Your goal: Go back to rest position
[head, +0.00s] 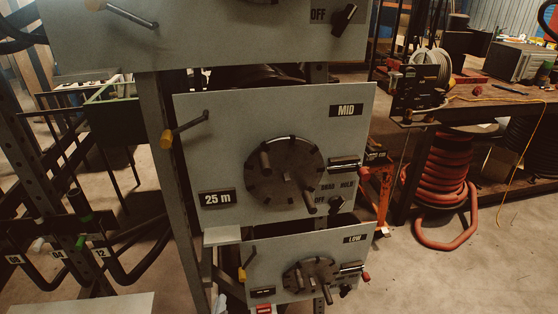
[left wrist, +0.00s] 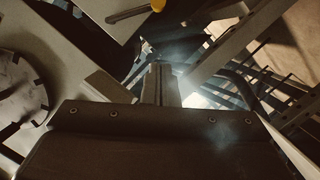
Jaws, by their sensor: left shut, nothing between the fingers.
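My left gripper (left wrist: 160,84) shows in the left wrist view, its two fingers together with nothing between them. I cannot make it out clearly in the head view. In the left wrist view, the fingers point to the upper middle, apart from the lever with the yellow knob (left wrist: 157,6) above them. A grey panel with a round dark dial (left wrist: 20,95) is at the left of that view. In the head view, the MID panel (head: 225,130) stands upright in the middle with its dial (head: 285,178). My right gripper is in neither view.
The LOW panel (head: 330,257) is below and another panel (head: 220,40) above. Levers with yellow knobs jut from their left sides. A rack with hooks (head: 85,235) stands at the left. A red hose coil (head: 437,185) sits under the bench (head: 500,98) at the right. Bare floor lies between.

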